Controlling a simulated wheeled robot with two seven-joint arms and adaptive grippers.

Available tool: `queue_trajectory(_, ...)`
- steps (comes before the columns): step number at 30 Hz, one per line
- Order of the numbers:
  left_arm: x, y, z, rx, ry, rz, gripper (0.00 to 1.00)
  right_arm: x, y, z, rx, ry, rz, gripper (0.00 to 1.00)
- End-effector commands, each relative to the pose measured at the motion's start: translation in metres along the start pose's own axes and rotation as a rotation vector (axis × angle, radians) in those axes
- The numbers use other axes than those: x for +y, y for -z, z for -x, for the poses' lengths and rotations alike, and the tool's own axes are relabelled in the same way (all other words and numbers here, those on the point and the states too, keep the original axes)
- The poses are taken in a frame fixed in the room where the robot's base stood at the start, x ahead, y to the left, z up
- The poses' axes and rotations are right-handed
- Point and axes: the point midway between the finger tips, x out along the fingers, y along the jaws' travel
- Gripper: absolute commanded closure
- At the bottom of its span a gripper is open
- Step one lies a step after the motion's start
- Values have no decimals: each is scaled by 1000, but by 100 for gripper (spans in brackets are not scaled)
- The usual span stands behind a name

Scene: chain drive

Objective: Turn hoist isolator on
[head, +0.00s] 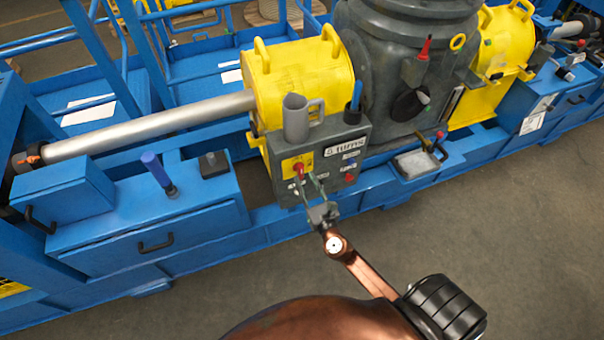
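A grey control box (335,155) stands on the blue frame. On its front is a yellow plate (291,162) with a red rotary knob (298,169), which looks like the hoist isolator. Its labels are too small to read. My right gripper (306,180) is in front of the box, just below and to the right of the knob. Its two fingers look spread apart with nothing held between them. I cannot tell whether a fingertip touches the knob or the panel. My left gripper is out of view.
A grey mug (296,117) and a blue-handled tool (354,104) stand on the box. Another red button (350,178) sits low on its front. A yellow housing (300,72) and a large grey machine (400,60) are behind. A tray (415,163) lies right. Floor in front is clear.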

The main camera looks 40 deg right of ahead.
Motion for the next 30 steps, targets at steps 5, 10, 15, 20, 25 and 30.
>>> queue_trajectory(5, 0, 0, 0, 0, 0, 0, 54, 0, 0, -26, 0, 1, -2, 70)
queue_trajectory(10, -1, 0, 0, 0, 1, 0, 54, 0, 1, -36, 2, 1, -3, 70)
queue_trajectory(15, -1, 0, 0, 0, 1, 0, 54, 0, 1, -37, 2, 1, -3, 70)
queue_trajectory(20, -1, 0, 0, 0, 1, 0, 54, 0, 1, -37, 2, 1, -3, 74)
queue_trajectory(25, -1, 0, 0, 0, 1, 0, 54, 0, 1, -37, 2, 1, -3, 85)
queue_trajectory(30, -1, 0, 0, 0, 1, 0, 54, 0, 1, -37, 2, 1, -3, 97)
